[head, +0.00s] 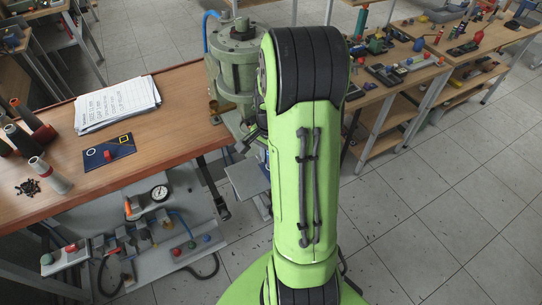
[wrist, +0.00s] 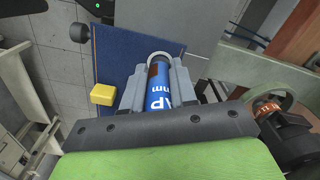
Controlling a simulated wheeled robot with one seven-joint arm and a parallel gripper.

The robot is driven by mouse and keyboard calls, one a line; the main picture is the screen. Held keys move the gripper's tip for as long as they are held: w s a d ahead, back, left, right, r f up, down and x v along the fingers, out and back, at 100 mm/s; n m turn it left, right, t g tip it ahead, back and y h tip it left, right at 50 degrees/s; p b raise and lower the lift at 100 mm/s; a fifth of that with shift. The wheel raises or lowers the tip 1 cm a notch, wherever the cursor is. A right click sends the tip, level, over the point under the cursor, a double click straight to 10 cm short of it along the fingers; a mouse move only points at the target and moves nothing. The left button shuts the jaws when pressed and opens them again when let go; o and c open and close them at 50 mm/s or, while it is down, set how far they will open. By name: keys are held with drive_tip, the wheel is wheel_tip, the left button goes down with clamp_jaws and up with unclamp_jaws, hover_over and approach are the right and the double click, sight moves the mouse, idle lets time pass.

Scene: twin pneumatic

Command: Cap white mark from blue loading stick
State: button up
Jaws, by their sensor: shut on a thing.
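In the wrist view my gripper (wrist: 160,78) is shut on a blue cylinder (wrist: 158,98) with white lettering. A brownish band and a pale ring show towards its far end. The cylinder lies between the two grey fingers, and its near end is hidden by my gripper's dark bar. I cannot tell whether this is the loading stick or its cap. In the head view my gripper and the cylinder are hidden behind my green arm, beside the green press (head: 236,65). No separate white mark is clear.
A blue panel (wrist: 112,62) with a yellow block (wrist: 103,94) lies beyond the fingers. The wooden bench (head: 160,100) at left holds papers (head: 118,104), a blue card (head: 97,156) and several cones. Right of my arm stand cluttered tables (head: 430,70); the tiled floor (head: 430,210) in front is clear.

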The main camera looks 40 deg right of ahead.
drive_tip(key=shift+f+b, duration=0.3)
drive_tip(key=shift+f, duration=0.1)
idle(0.8)
drive_tip(key=shift+r, duration=0.1)
wheel_tip(320, 180, up, 6)
drive_tip(key=p, duration=0.5)
